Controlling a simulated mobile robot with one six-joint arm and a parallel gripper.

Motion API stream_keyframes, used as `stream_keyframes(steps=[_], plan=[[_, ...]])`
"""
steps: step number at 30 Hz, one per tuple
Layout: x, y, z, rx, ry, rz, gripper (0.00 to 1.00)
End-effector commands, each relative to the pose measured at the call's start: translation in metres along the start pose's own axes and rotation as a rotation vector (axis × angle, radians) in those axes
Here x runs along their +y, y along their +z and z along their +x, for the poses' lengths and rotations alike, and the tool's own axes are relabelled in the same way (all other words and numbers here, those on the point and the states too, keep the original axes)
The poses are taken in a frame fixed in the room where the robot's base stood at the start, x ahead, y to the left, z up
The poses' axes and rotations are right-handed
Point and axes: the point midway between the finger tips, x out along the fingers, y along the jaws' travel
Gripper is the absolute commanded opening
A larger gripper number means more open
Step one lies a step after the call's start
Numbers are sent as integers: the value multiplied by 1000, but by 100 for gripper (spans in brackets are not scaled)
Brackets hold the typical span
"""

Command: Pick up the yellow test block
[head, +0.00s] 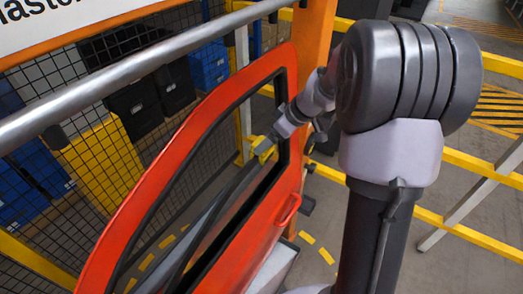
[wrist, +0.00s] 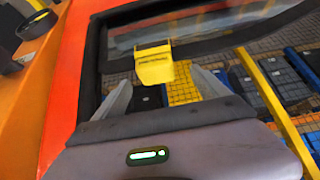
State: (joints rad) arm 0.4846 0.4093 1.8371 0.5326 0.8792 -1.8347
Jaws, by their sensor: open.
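The yellow test block (wrist: 153,66) shows in the wrist view, with dark marking on its face. It sits against the dark edge of the window opening of the red-orange door (wrist: 68,85). My gripper (wrist: 160,78) is open, one finger on each side of the block in the picture. The block appears at or just beyond the fingertips; I cannot tell whether they touch it. In the head view my gripper (head: 268,141) reaches the door's window frame, and a small yellow patch of the block (head: 263,148) shows there, partly hidden by the gripper.
The door (head: 135,215) stands close in front of me. A grey rail (head: 120,72) crosses at upper left. Behind a mesh fence are yellow bins (head: 100,165) and blue bins (head: 208,62). An orange post (head: 313,45) and yellow rails (head: 460,165) stand near my arm.

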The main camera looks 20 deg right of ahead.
Motion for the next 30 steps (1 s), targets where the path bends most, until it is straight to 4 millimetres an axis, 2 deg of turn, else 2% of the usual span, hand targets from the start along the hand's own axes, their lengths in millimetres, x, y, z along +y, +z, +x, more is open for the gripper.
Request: stream_keyframes(steps=[6, 9, 16, 27, 29, 30], plan=[[7, -6, 38, -1, -2, 1, 84], [7, -6, 51, 0, -1, 0, 84], [7, -6, 53, 1, 1, 0, 82], [7, -6, 53, 0, 1, 0, 10], [7, -6, 52, 1, 1, 0, 0], [7, -6, 52, 1, 1, 0, 0]])
